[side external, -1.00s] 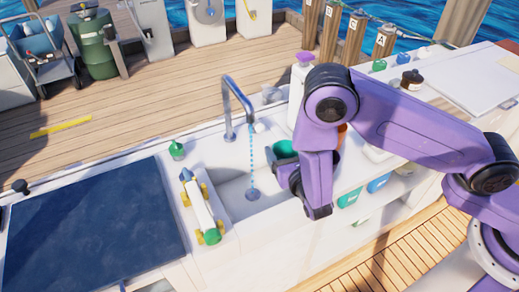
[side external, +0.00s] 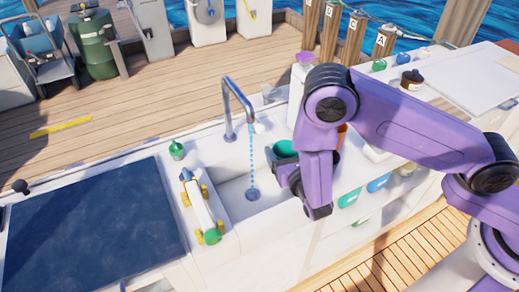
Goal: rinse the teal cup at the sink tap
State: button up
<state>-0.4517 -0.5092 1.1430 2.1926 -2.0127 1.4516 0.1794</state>
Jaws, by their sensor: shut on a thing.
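The teal cup (side external: 284,148) is a green-teal cup at the right side of the sink, its opening facing up. My gripper (side external: 290,172) is shut on it, and my purple wrist hides much of the cup and most of the fingers. The sink tap (side external: 239,100) is a tall grey curved spout at the back of the white sink basin (side external: 232,190). A dotted blue line of water (side external: 252,165) runs from the spout down to the drain (side external: 252,194). The cup is to the right of this stream, apart from it in the picture.
A white toy-like piece with yellow and green ends (side external: 201,208) lies along the sink's left edge. A small green bottle (side external: 177,150) stands behind it. A dark blue panel (side external: 95,225) covers the left counter. A white bottle with a purple top (side external: 298,88) stands behind my arm.

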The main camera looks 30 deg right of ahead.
jog(key=shift+s, duration=0.1)
jog(key=s+d+r, duration=0.2)
jog(key=s+r, duration=0.2)
jog(key=shift+d, duration=0.25)
dwell(0.4)
jog(key=shift+s, duration=0.1)
dwell(0.4)
